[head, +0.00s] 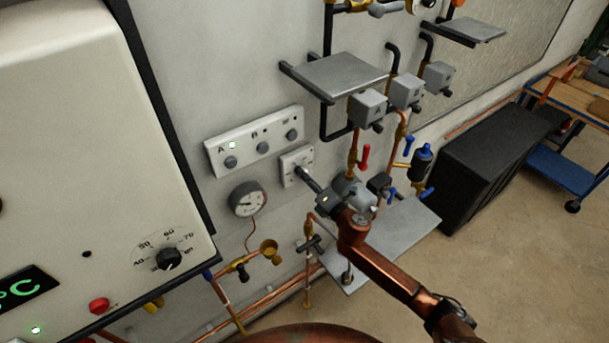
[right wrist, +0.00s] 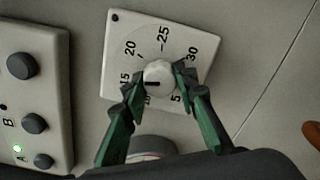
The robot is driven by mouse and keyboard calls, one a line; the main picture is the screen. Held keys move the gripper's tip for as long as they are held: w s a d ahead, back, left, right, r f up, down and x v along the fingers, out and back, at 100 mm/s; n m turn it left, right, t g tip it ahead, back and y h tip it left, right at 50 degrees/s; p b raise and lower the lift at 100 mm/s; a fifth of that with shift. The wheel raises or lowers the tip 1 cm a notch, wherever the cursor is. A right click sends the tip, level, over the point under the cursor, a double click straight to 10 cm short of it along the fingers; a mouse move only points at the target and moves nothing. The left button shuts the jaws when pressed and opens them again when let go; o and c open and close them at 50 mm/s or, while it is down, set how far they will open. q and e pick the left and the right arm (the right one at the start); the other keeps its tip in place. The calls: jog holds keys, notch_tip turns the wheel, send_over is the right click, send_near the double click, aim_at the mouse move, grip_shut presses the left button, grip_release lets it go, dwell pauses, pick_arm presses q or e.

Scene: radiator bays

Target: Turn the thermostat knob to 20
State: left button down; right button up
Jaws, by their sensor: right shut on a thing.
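The thermostat is a white square plate with a round white knob (right wrist: 159,73) at its centre. Numbers such as 15, 20, 25 and 30 ring the knob. In the right wrist view a dark pointer line on the knob points left, roughly toward 15; 20 lies up and to the left. My right gripper (right wrist: 157,82) has its green fingers closed on both sides of the knob. In the head view the thermostat plate (head: 289,163) is on the wall, and my right gripper (head: 302,173) reaches it and hides the knob. My left gripper does not show.
A button panel (head: 255,138) with a green light sits just above the thermostat. A round gauge (head: 247,199) is at lower left. The boiler (head: 80,130) fills the left side. Pipes and valves crowd the right, below a grey shelf (head: 340,75).

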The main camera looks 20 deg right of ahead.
jog(key=shift+r+m+p, duration=0.15)
jog(key=shift+m+p, duration=0.95)
jog(key=shift+m, duration=2.5)
jog(key=o, duration=1.2)
jog(key=v, duration=1.2)
jog(key=shift+d, duration=0.15)
